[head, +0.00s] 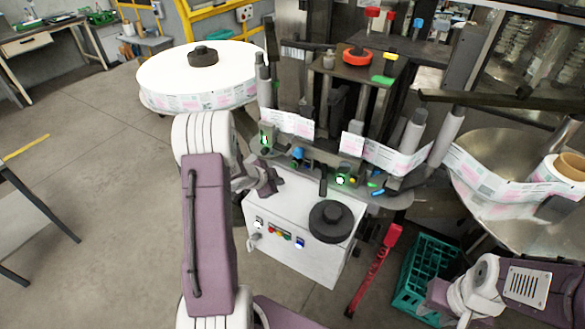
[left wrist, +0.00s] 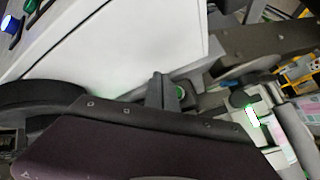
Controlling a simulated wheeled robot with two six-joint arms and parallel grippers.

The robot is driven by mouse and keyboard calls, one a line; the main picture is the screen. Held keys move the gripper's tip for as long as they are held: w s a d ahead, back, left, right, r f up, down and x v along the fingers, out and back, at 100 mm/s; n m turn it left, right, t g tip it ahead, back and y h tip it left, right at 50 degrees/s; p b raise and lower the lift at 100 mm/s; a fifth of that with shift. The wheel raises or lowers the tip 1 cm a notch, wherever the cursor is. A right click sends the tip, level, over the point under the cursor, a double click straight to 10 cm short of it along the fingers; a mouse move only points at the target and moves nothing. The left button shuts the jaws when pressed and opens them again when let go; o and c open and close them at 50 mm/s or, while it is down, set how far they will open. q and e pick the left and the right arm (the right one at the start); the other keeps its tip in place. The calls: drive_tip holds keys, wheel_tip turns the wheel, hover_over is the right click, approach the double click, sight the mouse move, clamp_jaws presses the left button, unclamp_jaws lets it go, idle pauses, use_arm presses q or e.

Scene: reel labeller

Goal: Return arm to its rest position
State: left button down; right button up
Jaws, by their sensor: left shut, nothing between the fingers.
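My left arm is raised in the middle of the head view. Its gripper (head: 268,182) is at the left end of the reel labeller, just above the white control box (head: 300,262). It is shut and empty. In the left wrist view its grey fingertips (left wrist: 163,92) show together in front of the box's white face. My right arm comes in at the lower right, with its gripper (head: 428,308) low beside the green crate; its fingers are too small and covered to judge.
A large white label reel (head: 200,75) stands behind my left arm. The label web (head: 385,157) runs past rollers to a metal disc (head: 500,155). A black knob (head: 332,220) tops the box. A red-handled tool (head: 375,270) and the green crate (head: 430,262) are at right.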

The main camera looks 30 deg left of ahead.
idle(0.3)
use_arm(q)
drive_tip(key=shift+w+d, duration=0.1)
drive_tip(key=shift+d, duration=0.15)
drive_tip(key=w+d+r+t, duration=0.1)
drive_tip(key=d+r, duration=1)
drive_tip(key=d, duration=0.2)
drive_tip(key=s+f+n+g, duration=0.2)
drive_tip(key=s+n+g, duration=0.1)
drive_tip(key=s, duration=0.5)
drive_tip(key=s+d+f+n+g+y, duration=0.1)
drive_tip(key=s+f+n+g, duration=0.1)
drive_tip(key=s, duration=0.6)
drive_tip(key=s+d+f+n+g, duration=0.1)
drive_tip(key=s+f+n+g, duration=0.2)
drive_tip(key=s, duration=0.5)
drive_tip(key=shift+s+d+n+g+b, duration=0.2)
drive_tip(key=shift+s+n+g+b, duration=0.15)
drive_tip(key=shift+n, duration=0.45)
